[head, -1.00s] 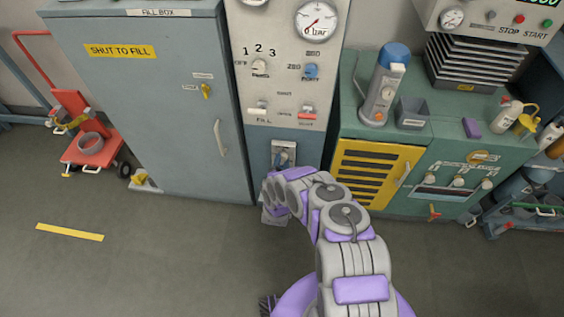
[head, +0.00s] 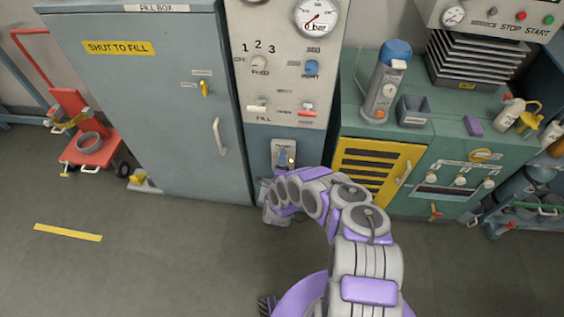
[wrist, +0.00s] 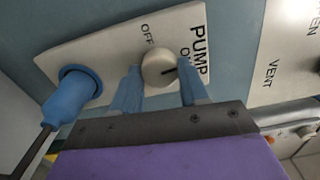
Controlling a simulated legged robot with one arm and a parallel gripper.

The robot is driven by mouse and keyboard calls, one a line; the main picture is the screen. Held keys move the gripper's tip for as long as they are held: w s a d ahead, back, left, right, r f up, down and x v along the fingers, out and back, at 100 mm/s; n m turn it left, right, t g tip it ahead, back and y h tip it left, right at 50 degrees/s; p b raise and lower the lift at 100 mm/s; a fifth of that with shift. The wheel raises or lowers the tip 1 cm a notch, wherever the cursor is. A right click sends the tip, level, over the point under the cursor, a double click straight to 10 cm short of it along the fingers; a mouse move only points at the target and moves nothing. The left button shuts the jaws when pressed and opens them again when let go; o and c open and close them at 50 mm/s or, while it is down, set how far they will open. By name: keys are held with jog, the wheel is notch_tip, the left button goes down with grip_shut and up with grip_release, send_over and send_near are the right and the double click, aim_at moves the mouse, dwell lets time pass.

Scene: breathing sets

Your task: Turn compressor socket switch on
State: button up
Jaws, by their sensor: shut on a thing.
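The socket plate (wrist: 98,47) marked PUMP, with OFF and ON, fills the upper wrist view. Its round pale switch knob (wrist: 158,66) has a dark line pointing towards the ON side. My gripper (wrist: 159,70) has one blue finger on each side of the knob and is shut on it. A blue plug (wrist: 68,103) with a dark cable sits in the plate's outlet. In the head view the plate (head: 278,146) is low on the panel, with a small orange spot of light at its right. My arm hides the fingers there.
The control panel (head: 288,88) with gauge and levers rises above the plate. The grey fill box (head: 150,110) stands left, the green bench (head: 430,145) with a yellow louvred door right. A red cart (head: 88,150) is at far left. The front floor is clear.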

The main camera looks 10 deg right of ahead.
jog(key=shift+s+f+m, duration=0.15)
jog(key=shift+f+m, duration=0.15)
jog(key=shift+m, duration=0.2)
dwell(0.3)
jog(key=o, duration=0.7)
jog(key=shift+f, duration=0.1)
jog(key=o, duration=0.4)
jog(key=shift+r, duration=0.2)
jog(key=shift+c, duration=0.2)
jog(key=v, duration=1.7)
jog(key=shift+s, duration=0.1)
